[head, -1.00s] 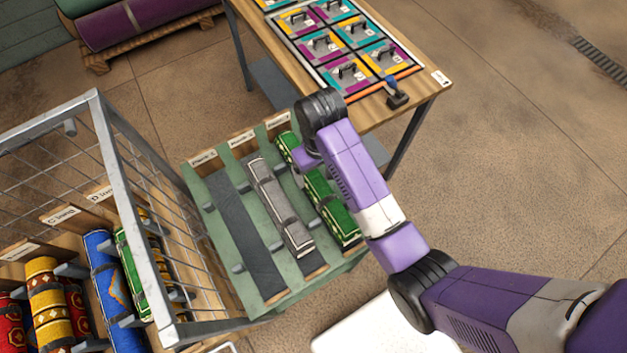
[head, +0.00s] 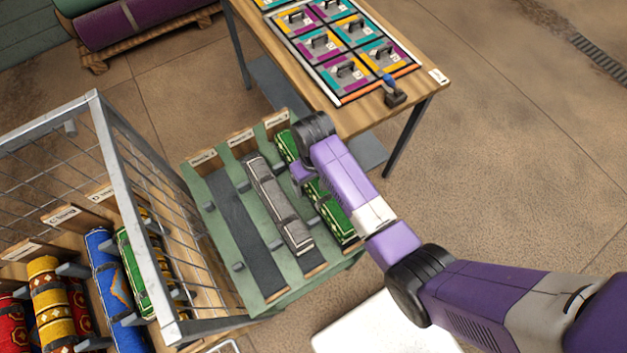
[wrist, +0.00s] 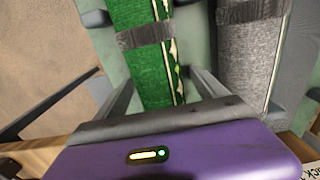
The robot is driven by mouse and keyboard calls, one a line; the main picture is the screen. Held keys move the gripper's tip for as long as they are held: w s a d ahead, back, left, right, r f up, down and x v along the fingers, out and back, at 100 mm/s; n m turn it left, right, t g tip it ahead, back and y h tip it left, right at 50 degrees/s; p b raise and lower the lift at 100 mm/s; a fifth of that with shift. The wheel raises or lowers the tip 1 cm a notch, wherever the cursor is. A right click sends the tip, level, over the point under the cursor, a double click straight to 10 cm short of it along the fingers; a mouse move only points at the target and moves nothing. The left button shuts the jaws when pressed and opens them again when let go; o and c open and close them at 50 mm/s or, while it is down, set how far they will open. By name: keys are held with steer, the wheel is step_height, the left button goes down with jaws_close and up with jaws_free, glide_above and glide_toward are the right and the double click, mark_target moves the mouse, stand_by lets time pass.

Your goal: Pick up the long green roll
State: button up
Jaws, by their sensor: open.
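The long green roll (head: 337,216) lies in the right-hand lane of a green rack, with dark bands around it. My gripper (head: 299,181) is over its upper half, and my arm hides part of it. In the wrist view the green roll (wrist: 152,80) runs between the two fingers of my open gripper (wrist: 160,88). One finger is on each side of it; I cannot tell whether they touch it. A grey roll (head: 277,203) lies in the middle lane, and it also shows in the wrist view (wrist: 243,62).
The left lane (head: 243,225) is empty. A wire cage (head: 135,160) stands left of the rack, with blue, yellow, red and green rolls inside. A wooden table (head: 350,117) with a coloured panel stands behind. Open floor (head: 510,150) lies to the right.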

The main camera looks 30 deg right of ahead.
steer(key=c, duration=1.7)
steer(key=shift+r, duration=0.1)
steer(key=shift+c, duration=0.2)
